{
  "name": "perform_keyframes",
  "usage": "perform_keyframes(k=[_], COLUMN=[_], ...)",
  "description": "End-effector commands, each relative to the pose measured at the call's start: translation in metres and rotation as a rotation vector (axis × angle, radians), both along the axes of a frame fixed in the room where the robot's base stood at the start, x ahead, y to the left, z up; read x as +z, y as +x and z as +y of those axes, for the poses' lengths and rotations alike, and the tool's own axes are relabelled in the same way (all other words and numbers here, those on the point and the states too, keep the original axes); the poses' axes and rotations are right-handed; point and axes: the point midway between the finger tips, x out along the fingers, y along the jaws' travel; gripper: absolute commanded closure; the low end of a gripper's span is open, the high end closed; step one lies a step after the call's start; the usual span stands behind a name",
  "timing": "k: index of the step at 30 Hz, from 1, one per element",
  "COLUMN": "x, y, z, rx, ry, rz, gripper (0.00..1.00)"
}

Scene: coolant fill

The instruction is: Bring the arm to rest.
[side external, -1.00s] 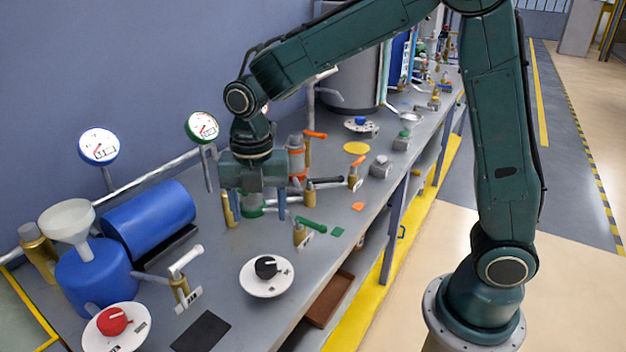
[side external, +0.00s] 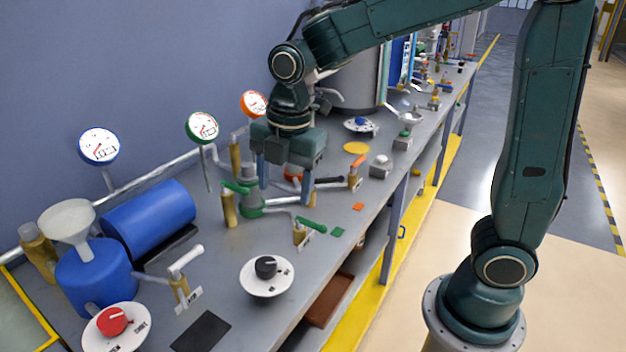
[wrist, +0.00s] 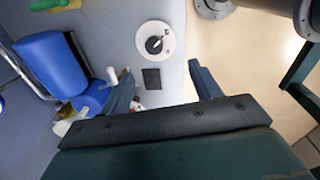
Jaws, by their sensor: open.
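My gripper (side external: 287,180) is open and empty in the side external view, raised over the bench around the green and orange valve fittings. Its blue-grey fingers point down and straddle no object that I can make out. In the wrist view, the two fingers of my gripper (wrist: 162,85) stand wide apart with nothing between them. A green-based valve fitting (side external: 250,200) stands on the bench just left of the gripper.
The grey bench (side external: 225,270) carries a blue tank (side external: 150,218), a blue container with a funnel (side external: 95,272), a black knob dial (side external: 266,277) and a red knob dial (side external: 115,325). Gauges (side external: 99,146) stand along the wall.

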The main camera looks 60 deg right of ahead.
Motion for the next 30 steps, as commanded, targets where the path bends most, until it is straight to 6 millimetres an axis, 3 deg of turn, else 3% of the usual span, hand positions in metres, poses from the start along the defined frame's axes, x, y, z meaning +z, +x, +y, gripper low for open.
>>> perform_keyframes(k=[6, 14, 30], x=[0.026, 0.044, 0.050], y=[-0.034, -0.075, -0.154], z=[-0.018, -0.036, -0.059], rx=[-0.336, -0.733, -1.492], ry=[0.058, 0.152, 0.425], rz=[-0.073, -0.148, -0.260], gripper=[0.37, 0.37, 0.37])
